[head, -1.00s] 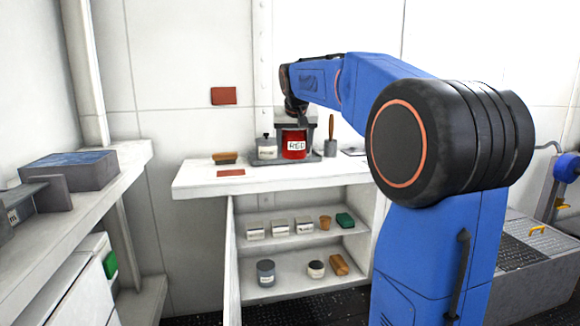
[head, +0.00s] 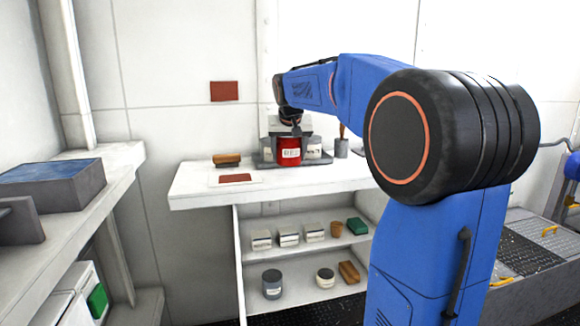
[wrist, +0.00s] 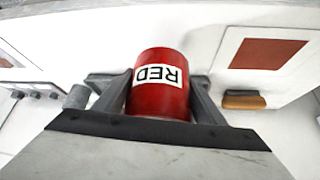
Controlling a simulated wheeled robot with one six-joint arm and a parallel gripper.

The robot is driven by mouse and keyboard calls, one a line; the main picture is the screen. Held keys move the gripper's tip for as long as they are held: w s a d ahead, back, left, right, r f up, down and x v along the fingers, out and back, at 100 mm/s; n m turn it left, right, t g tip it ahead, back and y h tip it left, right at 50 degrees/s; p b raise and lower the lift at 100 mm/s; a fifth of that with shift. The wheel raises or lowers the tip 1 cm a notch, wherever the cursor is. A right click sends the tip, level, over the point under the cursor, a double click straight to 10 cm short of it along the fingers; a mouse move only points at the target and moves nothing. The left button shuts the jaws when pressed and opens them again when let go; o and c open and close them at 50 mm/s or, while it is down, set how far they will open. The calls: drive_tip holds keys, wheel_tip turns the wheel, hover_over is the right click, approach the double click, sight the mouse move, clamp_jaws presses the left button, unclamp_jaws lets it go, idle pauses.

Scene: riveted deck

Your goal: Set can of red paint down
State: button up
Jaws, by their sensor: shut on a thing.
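The can of red paint (head: 289,152) is a red cylinder with a white RED label. It also shows in the wrist view (wrist: 160,98), between the two grey fingers. My gripper (head: 290,140) is shut on it, reaching down from above. The can is over the white counter (head: 200,186), in front of a grey tray (head: 264,159). I cannot tell whether its base touches anything. A red square on a white card (head: 236,178) lies on the counter to the left of the can.
A brown-topped brush or block (head: 227,160) lies left of the tray. A grey cup (head: 341,148) with a wooden handle stands to the right. Other cans sit behind the red one. Shelves below hold several small items. A red square (head: 224,91) is on the wall.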

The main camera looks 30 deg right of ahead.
sight(290, 149)
drive_tip(key=shift+f, duration=2.15)
drive_tip(key=o, duration=1.4)
drive_tip(key=shift+f, duration=0.1)
drive_tip(key=v, duration=1.2)
drive_tip(key=s+a+f+n+y, duration=0.1)
drive_tip(key=s+a+f, duration=0.4)
drive_tip(key=s+f, duration=0.4)
drive_tip(key=s+a+f+n+y, duration=0.1)
drive_tip(key=s+a+f+n, duration=0.1)
drive_tip(key=s+a+f, duration=0.3)
drive_tip(key=s+a+f+n+g+y, duration=0.1)
drive_tip(key=s+a+f, duration=0.4)
drive_tip(key=s+f, duration=0.8)
drive_tip(key=shift+s+a+f+n, duration=0.15)
drive_tip(key=shift+s+n, duration=0.1)
drive_tip(key=shift+s, duration=0.95)
drive_tip(key=shift+s+a+f+n, duration=0.1)
drive_tip(key=shift+s+n, duration=0.1)
drive_tip(key=shift+s, duration=1)
drive_tip(key=shift+s+a+f+n, duration=0.15)
drive_tip(key=shift+s+n, duration=0.1)
drive_tip(key=shift+s, duration=0.9)
